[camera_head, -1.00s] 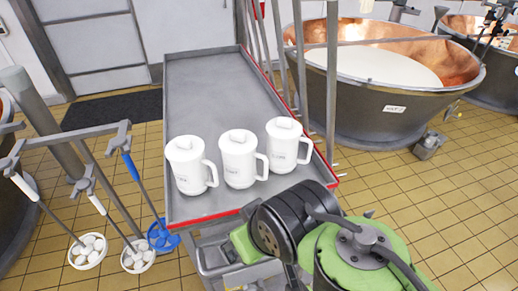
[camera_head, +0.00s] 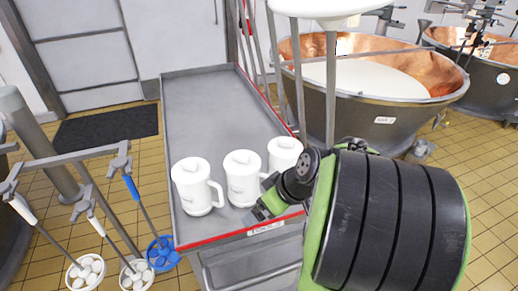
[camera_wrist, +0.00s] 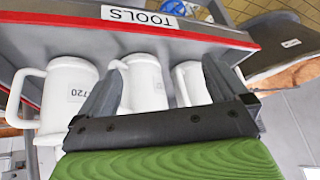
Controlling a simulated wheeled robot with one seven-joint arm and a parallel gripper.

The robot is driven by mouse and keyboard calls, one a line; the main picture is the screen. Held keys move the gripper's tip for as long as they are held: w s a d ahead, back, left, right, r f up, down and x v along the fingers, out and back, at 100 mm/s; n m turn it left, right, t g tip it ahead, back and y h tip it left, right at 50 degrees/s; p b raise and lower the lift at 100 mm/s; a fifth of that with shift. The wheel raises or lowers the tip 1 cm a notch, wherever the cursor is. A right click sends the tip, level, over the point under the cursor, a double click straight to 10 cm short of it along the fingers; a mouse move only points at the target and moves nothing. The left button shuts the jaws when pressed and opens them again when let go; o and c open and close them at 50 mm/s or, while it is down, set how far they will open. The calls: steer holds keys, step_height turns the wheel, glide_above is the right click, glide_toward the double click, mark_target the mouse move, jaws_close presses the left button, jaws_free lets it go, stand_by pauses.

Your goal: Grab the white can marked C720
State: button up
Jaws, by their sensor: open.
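Three white lidded cans with side handles stand in a row near the front edge of the metal tray cart. In the wrist view, which is upside down, the leftmost can (camera_wrist: 68,95) carries a label reading "720"; its first character is unclear. It appears to be the rightmost can (camera_head: 284,152) in the head view, partly hidden by my arm. The middle can (camera_head: 242,180) and left can (camera_head: 196,188) stand beside it. My gripper (camera_wrist: 162,68) is open and empty, with the middle can (camera_wrist: 147,82) showing between its fingers and the "720" can off to one side.
The cart's bare top (camera_head: 215,105) has a raised red front edge and a TOOLS label (camera_head: 265,228). Copper vats (camera_head: 365,90) stand at the right. Hanging tools with blue and white heads (camera_head: 163,250) are at the left.

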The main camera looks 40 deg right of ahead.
steer(key=s+d+r+m+t+h+p, duration=0.1)
steer(key=s+d+r+t, duration=0.2)
steer(key=d, duration=0.5)
steer(key=s+d+r+m+t+h+p, duration=0.1)
steer(key=s+d+r+t, duration=0.15)
steer(key=d+t, duration=0.4)
steer(key=shift+g, duration=0.95)
steer(key=x, duration=0.5)
steer(key=b+x, duration=0.1)
steer(key=x, duration=0.5)
steer(key=r+b+x, duration=0.1)
steer(key=x, duration=0.4)
steer(key=shift+w+d, duration=0.4)
steer(key=shift+w, duration=0.05)
steer(key=shift+s, duration=0.15)
steer(key=shift+c, duration=0.5)
steer(key=c, duration=1)
